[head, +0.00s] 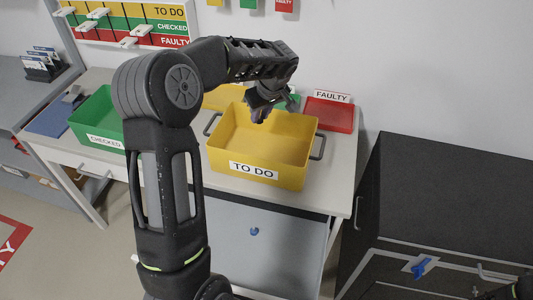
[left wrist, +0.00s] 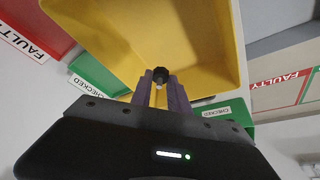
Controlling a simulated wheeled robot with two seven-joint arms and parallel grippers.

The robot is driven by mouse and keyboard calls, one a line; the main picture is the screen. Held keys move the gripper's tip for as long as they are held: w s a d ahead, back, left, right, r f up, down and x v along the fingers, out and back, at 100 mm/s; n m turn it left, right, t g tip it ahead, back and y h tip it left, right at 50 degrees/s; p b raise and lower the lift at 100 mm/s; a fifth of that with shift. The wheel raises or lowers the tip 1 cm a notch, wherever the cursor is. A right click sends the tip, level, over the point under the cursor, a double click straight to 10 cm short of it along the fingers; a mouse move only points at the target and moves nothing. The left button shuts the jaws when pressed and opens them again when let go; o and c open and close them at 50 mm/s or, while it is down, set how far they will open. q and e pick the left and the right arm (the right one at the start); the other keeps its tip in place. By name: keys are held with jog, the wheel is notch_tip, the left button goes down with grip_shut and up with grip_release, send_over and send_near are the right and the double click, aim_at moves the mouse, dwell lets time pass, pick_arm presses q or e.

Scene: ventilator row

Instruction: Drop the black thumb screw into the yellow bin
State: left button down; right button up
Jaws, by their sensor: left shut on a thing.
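The yellow bin (head: 262,172), labelled TO DO, stands open on the table; its yellow inside also fills the top of the left wrist view (left wrist: 205,45). My left gripper (head: 260,116) points down over the back part of the bin's opening. In the left wrist view its purple fingers (left wrist: 160,92) are shut on the black thumb screw (left wrist: 160,74), whose dark round knob shows between the tips. The screw is hard to make out in the head view.
A green bin (head: 98,120) labelled CHECKED stands at the table's left. A red bin (head: 329,115) labelled FAULTY is behind the yellow bin at right. A dark cabinet (head: 440,190) stands right of the table. A label board (head: 130,22) hangs on the wall.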

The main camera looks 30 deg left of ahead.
pick_arm(q)
jog(key=shift+f+b, duration=0.4)
jog(key=shift+f, duration=1)
jog(key=c, duration=1.2)
grip_release()
jog(key=shift+d+r, duration=0.15)
jog(key=shift+r, duration=0.4)
jog(key=b+v, duration=0.1)
jog(key=v, duration=0.5)
jog(key=shift+s+d+r+b, duration=0.15)
jog(key=shift+d+r+b, duration=0.05)
jog(key=shift+r+b, duration=0.15)
